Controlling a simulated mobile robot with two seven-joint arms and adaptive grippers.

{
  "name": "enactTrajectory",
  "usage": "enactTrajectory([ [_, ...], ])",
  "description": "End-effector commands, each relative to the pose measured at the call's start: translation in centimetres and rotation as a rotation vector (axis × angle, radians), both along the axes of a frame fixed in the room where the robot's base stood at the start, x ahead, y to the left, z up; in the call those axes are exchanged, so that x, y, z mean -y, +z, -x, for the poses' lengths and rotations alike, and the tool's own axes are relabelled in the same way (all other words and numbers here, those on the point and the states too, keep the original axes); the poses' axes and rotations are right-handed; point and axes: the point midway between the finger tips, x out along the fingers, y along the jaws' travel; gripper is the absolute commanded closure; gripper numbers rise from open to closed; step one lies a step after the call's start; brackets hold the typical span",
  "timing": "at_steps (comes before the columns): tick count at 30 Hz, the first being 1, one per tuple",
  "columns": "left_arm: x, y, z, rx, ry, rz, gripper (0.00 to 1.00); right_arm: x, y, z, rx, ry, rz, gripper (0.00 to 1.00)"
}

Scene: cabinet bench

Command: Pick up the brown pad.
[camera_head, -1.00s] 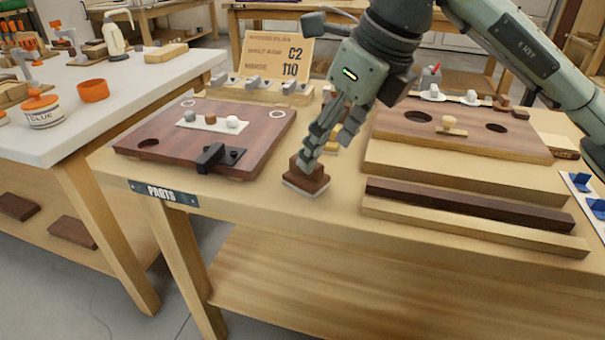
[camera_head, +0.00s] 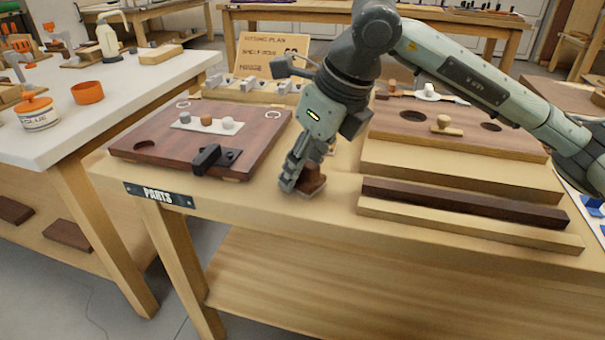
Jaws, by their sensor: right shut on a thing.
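The brown pad (camera_head: 313,181) is a small dark-brown block with a raised top, near the front edge of the wooden bench (camera_head: 335,222). My right gripper (camera_head: 296,184) reaches down to it, its fingers at the pad's left and near side. The gripper is shut on the pad, and its fingers hide part of it. The pad is low over the bench top; I cannot tell whether it still touches. My left gripper is not in view.
A reddish-brown board (camera_head: 150,142) with a black clamp (camera_head: 213,158) lies left of the gripper. A dark strip (camera_head: 465,202) and a stepped board with holes (camera_head: 460,140) lie to the right. A sign (camera_head: 262,62) stands behind. Bare bench top lies in front.

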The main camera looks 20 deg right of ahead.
Motion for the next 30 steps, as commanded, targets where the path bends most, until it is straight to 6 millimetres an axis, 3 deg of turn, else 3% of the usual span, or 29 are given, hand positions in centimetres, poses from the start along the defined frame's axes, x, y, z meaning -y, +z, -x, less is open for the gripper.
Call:
enactTrajectory([
  [3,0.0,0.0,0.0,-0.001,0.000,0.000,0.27,0.0,0.0,0.0,0.000,0.000,0.000,0.88],
  [13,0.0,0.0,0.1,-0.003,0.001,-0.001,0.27,0.0,0.5,0.0,0.002,0.000,-0.001,0.88],
  [17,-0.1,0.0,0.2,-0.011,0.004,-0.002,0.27,0.0,1.7,-0.1,0.004,-0.001,-0.001,0.88],
  [21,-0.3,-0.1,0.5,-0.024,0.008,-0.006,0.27,-0.1,4.1,-0.1,0.006,0.001,-0.002,0.88],
  [30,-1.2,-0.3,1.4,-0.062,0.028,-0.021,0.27,-6.7,8.1,0.4,0.004,0.006,-0.001,0.88],
])
